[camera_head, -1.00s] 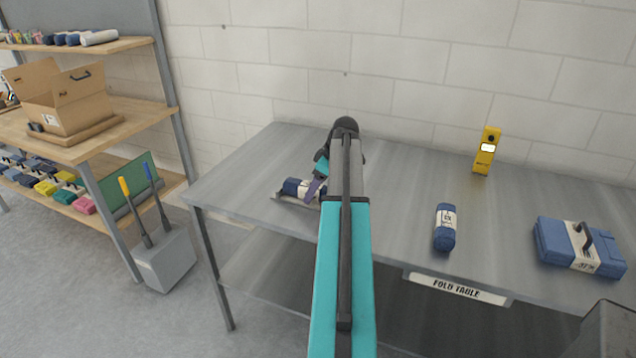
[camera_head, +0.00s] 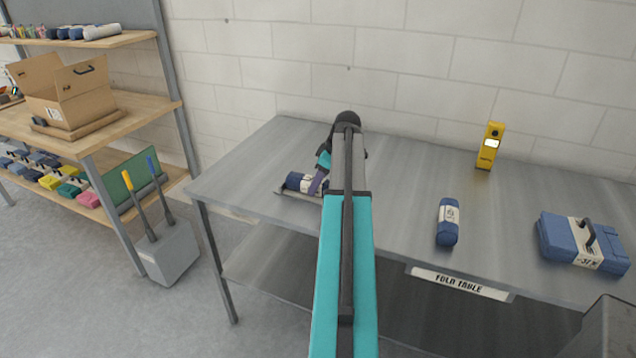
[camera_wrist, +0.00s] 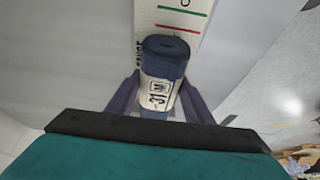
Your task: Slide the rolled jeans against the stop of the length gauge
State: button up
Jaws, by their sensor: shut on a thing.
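The rolled jeans (camera_head: 298,181), a dark blue roll with a cream label band, lie on the length gauge (camera_head: 283,192) near the table's left end. In the wrist view the roll (camera_wrist: 165,62) lies lengthwise between the purple fingers, its label reading 31 W. My gripper (camera_wrist: 160,95) is shut on it, one finger at each side. The white gauge strip (camera_wrist: 177,17), with a green and a red line, runs on past the roll's far end. I cannot make out the stop, or whether the roll touches it. My arm hides the roll's right end in the head view.
On the grey fold table (camera_head: 400,185) are another blue roll (camera_head: 447,222), a folded blue bundle (camera_head: 583,243) and a yellow device (camera_head: 489,147). A shelf with an open carton (camera_head: 65,95) and a grey bin with two handles (camera_head: 168,252) stand left. The table's middle is clear.

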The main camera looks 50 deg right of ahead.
jog(key=shift+w+a+r, duration=0.1)
jog(key=shift+w+a, duration=0.05)
jog(key=shift+w, duration=0.6)
jog(key=o, duration=1.4)
jog(key=shift+w, duration=0.15)
jog(key=shift+s, duration=0.25)
jog(key=shift+s+r, duration=0.15)
jog(key=shift+r, duration=0.05)
jog(key=b+v, duration=0.2)
jog(key=v, duration=1.1)
jog(key=shift+s+b, duration=0.1)
jog(key=shift+b, duration=0.25)
